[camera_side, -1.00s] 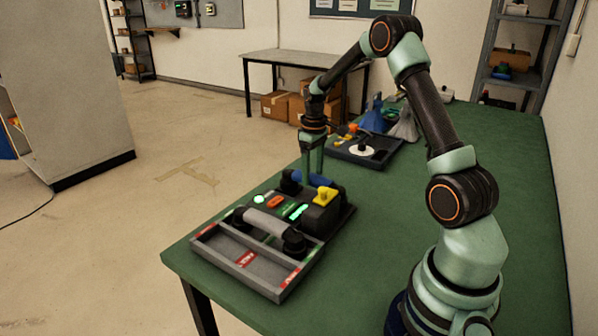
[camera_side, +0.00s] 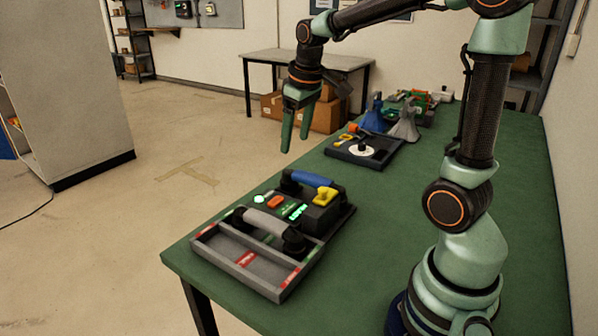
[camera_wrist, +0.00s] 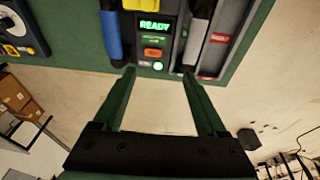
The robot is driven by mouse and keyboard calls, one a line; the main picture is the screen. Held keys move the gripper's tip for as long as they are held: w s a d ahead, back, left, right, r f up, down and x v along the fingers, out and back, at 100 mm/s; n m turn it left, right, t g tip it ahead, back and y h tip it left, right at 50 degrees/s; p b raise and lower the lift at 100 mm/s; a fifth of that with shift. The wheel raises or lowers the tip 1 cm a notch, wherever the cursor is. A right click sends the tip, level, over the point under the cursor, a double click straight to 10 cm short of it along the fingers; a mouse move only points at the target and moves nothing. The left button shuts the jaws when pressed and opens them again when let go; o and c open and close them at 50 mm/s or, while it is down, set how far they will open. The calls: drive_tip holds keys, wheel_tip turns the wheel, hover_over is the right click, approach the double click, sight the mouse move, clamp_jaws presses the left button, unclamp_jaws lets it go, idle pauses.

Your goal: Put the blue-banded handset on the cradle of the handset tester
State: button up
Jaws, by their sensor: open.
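The blue-banded handset (camera_side: 311,179) lies along the far side of the handset tester (camera_side: 273,204); its blue grip also shows in the wrist view (camera_wrist: 111,36). In the side view it appears seated on the tester's cradle, and my gripper is not touching it. The tester's screen reads READY in the wrist view (camera_wrist: 154,27), and a round green light (camera_wrist: 158,66) glows. My gripper (camera_side: 294,141) is open and empty, raised above and beyond the tester. Its two green fingers show apart in the wrist view (camera_wrist: 163,79).
A grey-banded handset (camera_side: 265,222) lies at the near side, by a grey tray (camera_side: 228,262) with red labels. A yellow part (camera_side: 325,195) stands on the tester. Behind are a dark tray with a white disc (camera_side: 362,149) and blue and grey cone-shaped stands (camera_side: 405,122).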

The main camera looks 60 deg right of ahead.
drive_tip(key=s+a+t, duration=0.3)
drive_tip(key=s+a, duration=0.6)
drive_tip(key=a, duration=0.2)
drive_tip(key=shift+r+y, duration=0.4)
drive_tip(key=shift+r, duration=0.05)
